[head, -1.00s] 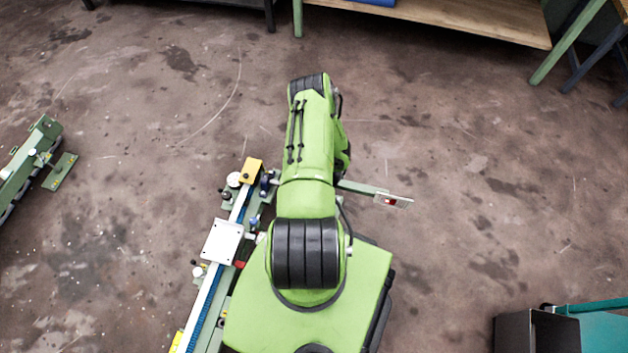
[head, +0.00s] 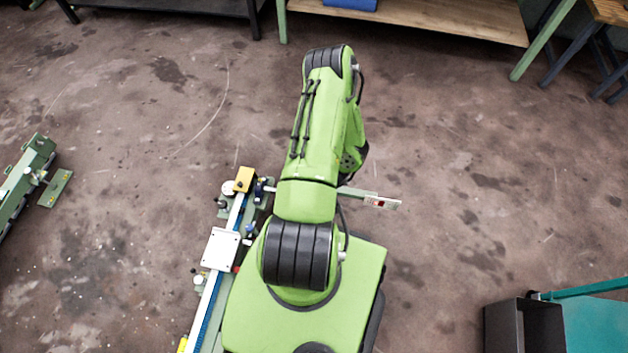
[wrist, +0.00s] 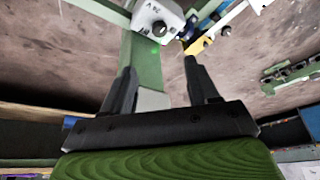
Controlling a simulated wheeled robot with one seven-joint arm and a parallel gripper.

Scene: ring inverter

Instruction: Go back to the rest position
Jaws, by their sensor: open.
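My gripper (wrist: 162,76) shows in the wrist view with its two dark fingers apart and nothing held between them. A green beam (wrist: 145,65) with a white rounded fitting (wrist: 158,18) lies behind the fingers. I cannot tell how far off it is, but no contact shows. In the head view my green arm stands up from its base and reaches away from the camera. My gripper is hidden there behind the arm.
A rail machine with a white plate (head: 220,249) runs close along my left side. A second green machine (head: 27,180) stands at far left. A wooden bench (head: 430,14) is at the back, and a dark bin (head: 524,328) at front right. Open floor (head: 440,200) lies right.

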